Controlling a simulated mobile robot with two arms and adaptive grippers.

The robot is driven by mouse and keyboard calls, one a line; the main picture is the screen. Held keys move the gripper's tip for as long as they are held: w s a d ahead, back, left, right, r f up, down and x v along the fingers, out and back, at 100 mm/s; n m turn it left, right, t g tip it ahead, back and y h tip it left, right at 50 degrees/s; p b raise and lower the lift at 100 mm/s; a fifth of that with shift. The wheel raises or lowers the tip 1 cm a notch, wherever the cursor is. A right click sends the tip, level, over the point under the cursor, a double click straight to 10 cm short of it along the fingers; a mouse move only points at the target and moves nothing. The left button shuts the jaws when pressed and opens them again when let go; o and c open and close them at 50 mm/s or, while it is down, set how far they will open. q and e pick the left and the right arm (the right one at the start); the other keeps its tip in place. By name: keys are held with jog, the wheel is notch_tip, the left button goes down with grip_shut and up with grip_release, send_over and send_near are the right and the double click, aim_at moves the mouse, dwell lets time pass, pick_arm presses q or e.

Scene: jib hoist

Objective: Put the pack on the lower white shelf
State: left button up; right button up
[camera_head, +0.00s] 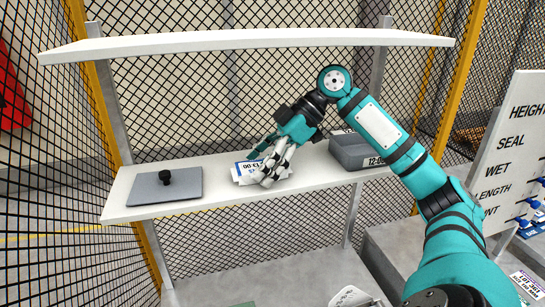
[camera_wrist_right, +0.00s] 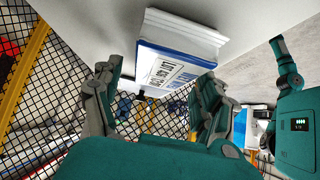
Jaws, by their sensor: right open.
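The pack (camera_head: 246,172) is a flat white stack with a blue-edged printed label. It lies on the lower white shelf (camera_head: 222,191), near the middle. My right gripper (camera_head: 266,166) is over the right part of the pack and hides some of it. In the right wrist view the pack (camera_wrist_right: 180,38) sits against the white shelf surface (camera_wrist_right: 90,25). There my right gripper's fingers (camera_wrist_right: 158,80) are spread apart, with nothing held between them, and the pack is just beyond the fingertips. Whether a finger touches it I cannot tell. My left gripper is out of view.
A grey plate with a black knob (camera_head: 153,188) lies on the shelf's left. A grey bin (camera_head: 356,151) with a time label stands at its right. An upper white shelf (camera_head: 250,40) hangs above. Black mesh with yellow posts is behind. A lettered board (camera_head: 515,150) stands at right.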

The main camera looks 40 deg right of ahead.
jog(key=b+v, duration=0.1)
jog(key=v, duration=0.4)
jog(key=shift+s+d+r, duration=0.1)
jog(key=shift+d+r, duration=0.1)
jog(key=shift+d, duration=0.05)
jog(key=shift+s+d+f+b, duration=0.2)
jog(key=shift+s+d+b, duration=0.05)
jog(key=shift+d+b, duration=0.25)
jog(key=shift+s+d+f+b, duration=0.15)
jog(key=shift+s+d+b, duration=0.1)
jog(key=shift+d+b, duration=0.2)
jog(key=s+d, duration=0.1)
jog(key=d, duration=0.1)
jog(key=s+d+b, duration=0.1)
jog(key=d, duration=0.2)
jog(key=s+d+b, duration=0.1)
jog(key=s+d, duration=0.1)
jog(key=shift+d+r, duration=0.15)
jog(key=shift+r, duration=0.1)
jog(key=shift+s+d+r, duration=0.1)
jog(key=shift+s+d, duration=0.2)
jog(key=shift+d, duration=0.15)
